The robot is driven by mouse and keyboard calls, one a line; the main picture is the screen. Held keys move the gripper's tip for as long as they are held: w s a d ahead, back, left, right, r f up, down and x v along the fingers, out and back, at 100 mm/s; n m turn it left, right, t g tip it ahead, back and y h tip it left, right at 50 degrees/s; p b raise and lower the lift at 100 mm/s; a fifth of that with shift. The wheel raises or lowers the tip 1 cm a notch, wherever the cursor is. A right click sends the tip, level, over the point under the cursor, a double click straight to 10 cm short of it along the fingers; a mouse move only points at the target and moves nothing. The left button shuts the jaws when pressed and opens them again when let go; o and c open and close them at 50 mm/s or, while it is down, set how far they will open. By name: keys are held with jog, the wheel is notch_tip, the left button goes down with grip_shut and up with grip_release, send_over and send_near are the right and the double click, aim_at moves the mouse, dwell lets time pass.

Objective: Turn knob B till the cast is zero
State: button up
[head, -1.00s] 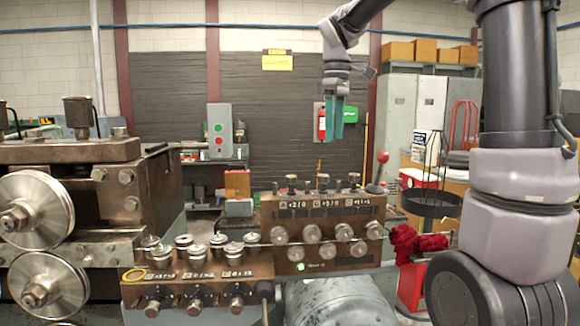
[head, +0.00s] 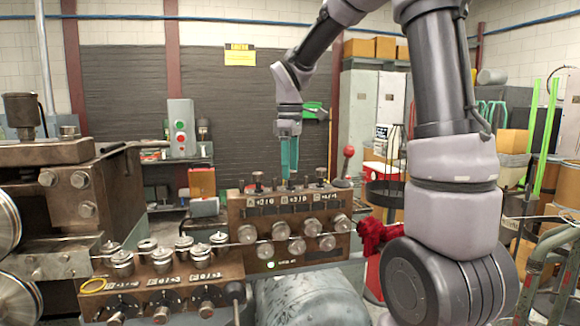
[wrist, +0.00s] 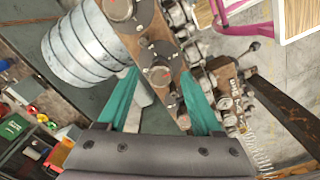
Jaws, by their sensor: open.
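The rear brown straightener block (head: 236,232) has a row of three labelled number windows along its upper face. Short dark knobs stand on its top edge. The middle one, which I take as knob B (head: 289,184), stands above the middle window (head: 295,200). The digits are too small to read surely. My gripper (head: 289,176) hangs pointing down with teal fingers just above or at this middle knob; I cannot tell whether they touch it. In the wrist view, the open fingers of my gripper (wrist: 160,112) spread on both sides of a brown block part.
A front brown block (head: 235,268) carries several rollers and three more windows. A red-ball lever (head: 348,151) stands right of the rear block. A large machine with steel wheels is at left. A grey rounded drum (head: 310,298) lies below the blocks.

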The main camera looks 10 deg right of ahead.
grip_shut()
jog(key=shift+m, duration=0.4)
jog(key=m, duration=0.3)
jog(key=shift+m, duration=0.4)
jog(key=m, duration=0.4)
jog(key=shift+m, duration=0.3)
jog(key=m, duration=0.4)
jog(key=shift+d+m, duration=0.1)
jog(key=shift+m, duration=2.4)
